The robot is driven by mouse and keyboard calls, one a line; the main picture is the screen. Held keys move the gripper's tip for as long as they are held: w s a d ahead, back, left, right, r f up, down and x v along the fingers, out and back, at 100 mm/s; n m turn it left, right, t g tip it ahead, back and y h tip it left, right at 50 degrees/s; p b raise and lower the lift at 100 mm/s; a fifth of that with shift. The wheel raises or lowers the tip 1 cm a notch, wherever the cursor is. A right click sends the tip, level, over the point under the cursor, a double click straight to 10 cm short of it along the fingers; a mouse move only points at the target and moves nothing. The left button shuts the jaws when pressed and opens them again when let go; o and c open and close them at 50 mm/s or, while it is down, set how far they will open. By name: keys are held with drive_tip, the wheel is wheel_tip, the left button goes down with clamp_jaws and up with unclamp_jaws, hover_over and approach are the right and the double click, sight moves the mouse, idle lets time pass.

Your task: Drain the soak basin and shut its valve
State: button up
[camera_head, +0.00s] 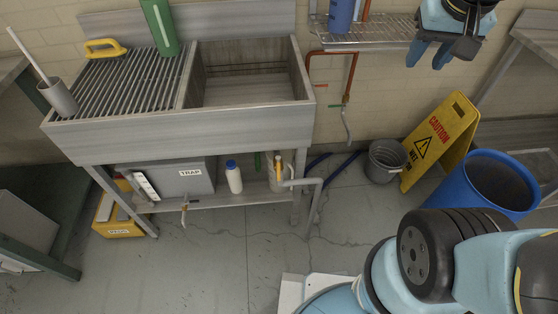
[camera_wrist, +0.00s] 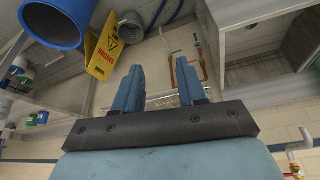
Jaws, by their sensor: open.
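The soak basin (camera_head: 250,125) is a grey metal sink with a ribbed drainboard, left of centre in the head view. Its inside shows bare grey walls; I cannot tell whether liquid stands in it. My gripper (camera_head: 427,62) is open and empty, up at the right by the wire shelf, clear of the basin. Its spread fingers show in the wrist view (camera_wrist: 161,70).
A grey TRAP box (camera_head: 188,183) and white bottle (camera_head: 234,181) stand on the undershelf. A copper pipe (camera_head: 350,75) runs down the wall right of the basin. A grey bucket (camera_head: 385,162), yellow caution sign (camera_head: 440,140) and blue barrel (camera_head: 435,190) crowd the right. Floor before the basin is clear.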

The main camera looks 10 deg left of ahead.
drive_tip(key=w+a+f+g, duration=0.1)
drive_tip(key=w+a+f, duration=0.5)
drive_tip(key=a, duration=0.1)
drive_tip(key=n+g+h, duration=0.2)
drive_tip(key=g, duration=0.1)
hover_over(278, 172)
drive_tip(key=a, duration=0.3)
wheel_tip(278, 172, down, 25)
drive_tip(key=d+f, duration=0.1)
drive_tip(key=f, duration=0.7)
drive_tip(key=d+f, duration=0.1)
drive_tip(key=f, duration=0.4)
drive_tip(key=shift+w+d, duration=0.1)
drive_tip(key=shift+d, duration=0.2)
clamp_jaws()
